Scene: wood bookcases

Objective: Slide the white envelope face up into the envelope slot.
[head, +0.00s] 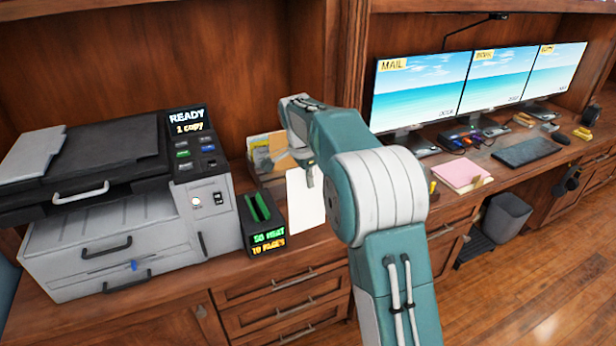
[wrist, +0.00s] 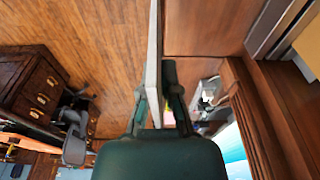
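My gripper (head: 307,172) is shut on the white envelope (head: 306,205), which hangs upright below it over the desk, right of the printer. In the wrist view the envelope (wrist: 153,60) stands edge-on between the two fingers of my gripper (wrist: 155,100). Its face cannot be made out there. A small black box (head: 266,240) with a green slotted top and a lit label stands against the printer's right side, left of the envelope. No slot is clearly marked for envelopes, so I cannot tell which one it is.
The large grey printer (head: 130,230) fills the left of the desk; its screen (head: 188,121) reads "READY 1 copy". A holder with papers (head: 268,153) stands behind the envelope. Three monitors (head: 420,90), a pink paper stack (head: 461,176) and a keyboard (head: 525,151) are at right.

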